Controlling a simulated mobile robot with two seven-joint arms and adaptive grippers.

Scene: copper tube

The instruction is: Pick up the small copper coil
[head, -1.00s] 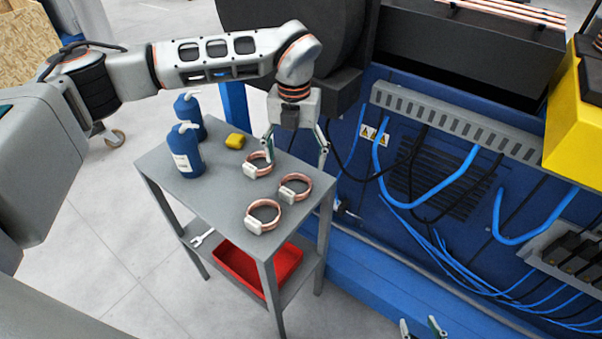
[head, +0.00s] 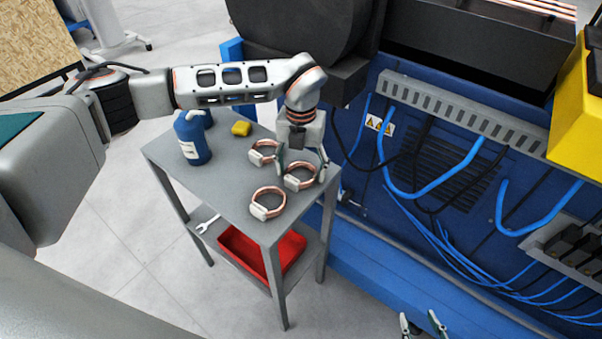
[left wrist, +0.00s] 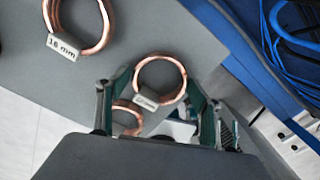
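Three copper coils with pale tags lie on a grey cart top: a back one (head: 257,160), a right one (head: 291,186) and a front one (head: 281,201). My left gripper (head: 302,164) points down, open, over the right coil. In the left wrist view this coil (left wrist: 183,77) shows between the spread fingers (left wrist: 153,92); contact cannot be told. Another coil's tag reads "16 mm" (left wrist: 63,47); the other tags are unreadable. My right gripper (head: 422,325) shows at the bottom edge, fingers apart and empty.
Blue bottles (head: 192,140) and a yellow object (head: 241,129) stand on the cart's far side. A red tray (head: 240,257) and a wrench (head: 208,224) lie on the lower shelf. A blue machine with cables (head: 440,180) stands close on the right.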

